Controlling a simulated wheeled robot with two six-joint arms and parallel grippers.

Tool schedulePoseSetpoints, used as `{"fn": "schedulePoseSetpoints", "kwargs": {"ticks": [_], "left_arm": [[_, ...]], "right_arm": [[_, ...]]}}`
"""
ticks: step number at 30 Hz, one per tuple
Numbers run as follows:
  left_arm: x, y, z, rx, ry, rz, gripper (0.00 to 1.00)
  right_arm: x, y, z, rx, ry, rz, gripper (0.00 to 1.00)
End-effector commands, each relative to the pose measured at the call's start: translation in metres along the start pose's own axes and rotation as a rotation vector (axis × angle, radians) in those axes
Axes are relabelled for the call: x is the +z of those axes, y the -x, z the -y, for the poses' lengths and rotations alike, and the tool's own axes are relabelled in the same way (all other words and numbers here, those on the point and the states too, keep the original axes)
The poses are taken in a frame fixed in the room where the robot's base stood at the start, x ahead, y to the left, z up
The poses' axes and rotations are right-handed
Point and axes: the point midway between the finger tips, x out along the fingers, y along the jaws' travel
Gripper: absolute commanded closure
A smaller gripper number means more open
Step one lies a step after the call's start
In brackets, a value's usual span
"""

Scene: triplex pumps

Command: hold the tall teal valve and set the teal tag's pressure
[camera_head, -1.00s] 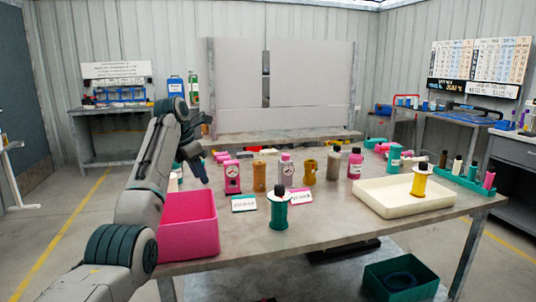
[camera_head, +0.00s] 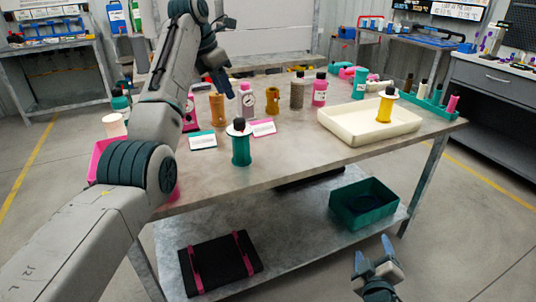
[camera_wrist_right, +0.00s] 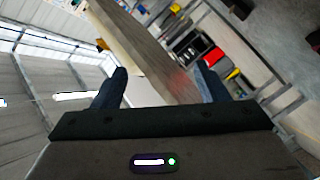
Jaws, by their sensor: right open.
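A teal spool-shaped piece with a white disc and black knob (camera_head: 241,150), likely the tall teal valve, stands upright near the table's front edge. A white tag with a teal edge (camera_head: 203,141) lies just left of it. My left gripper (camera_head: 222,88) hangs above the table, behind the tag in the picture; whether its jaws are apart is unclear. My right gripper (camera_head: 377,257) is open and empty, low in front of the table. Its spread fingers also show in the right wrist view (camera_wrist_right: 163,85), with nothing between them.
A cream tray (camera_head: 345,128) holds a yellow spool. My left arm covers much of a pink bin (camera_head: 98,158). A green crate (camera_head: 350,218) sits on the lower shelf.

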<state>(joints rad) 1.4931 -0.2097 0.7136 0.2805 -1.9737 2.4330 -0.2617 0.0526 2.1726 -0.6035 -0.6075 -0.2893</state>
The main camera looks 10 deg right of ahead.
Motion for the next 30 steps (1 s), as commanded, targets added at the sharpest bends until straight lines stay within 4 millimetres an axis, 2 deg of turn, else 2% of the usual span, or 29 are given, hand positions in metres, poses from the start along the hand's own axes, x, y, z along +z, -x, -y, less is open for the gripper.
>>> {"fn": "schedulePoseSetpoints", "kwargs": {"ticks": [1, 3, 6, 9, 14, 18, 21, 24, 30], "left_arm": [[0.0, 0.0, 0.0, 0.0, 0.0, 0.0, 0.64], [0.0, 0.0, 0.0, 0.0, 0.0, 0.0, 0.64], [0.0, 0.0, 0.0, 0.0, 0.0, 0.0, 0.64], [0.0, 0.0, 0.0, 0.0, 0.0, 0.0, 0.64], [0.0, 0.0, 0.0, 0.0, 0.0, 0.0, 0.64], [0.0, 0.0, 0.0, 0.0, 0.0, 0.0, 0.64], [0.0, 0.0, 0.0, 0.0, 0.0, 0.0, 0.64], [0.0, 0.0, 0.0, 0.0, 0.0, 0.0, 0.64], [0.0, 0.0, 0.0, 0.0, 0.0, 0.0, 0.64]], "right_arm": [[-0.021, -0.016, -0.011, 0.071, 0.079, -0.068, 0.33], [-0.051, -0.033, -0.025, 0.169, 0.215, -0.163, 0.33], [-0.098, -0.051, -0.039, 0.3, 0.416, -0.296, 0.33], [-0.145, -0.064, -0.044, 0.42, 0.626, -0.424, 0.33], [-0.219, -0.08, -0.037, 0.584, 0.981, -0.624, 0.33], [-0.274, -0.092, -0.016, 0.695, 1.299, -0.798, 0.33], [-0.303, -0.101, 0.004, 0.748, 1.517, -0.92, 0.33], [-0.323, -0.11, 0.021, 0.778, 1.705, -1.03, 0.33], [-0.339, -0.121, 0.044, 0.789, 1.942, -1.178, 0.33]]}}
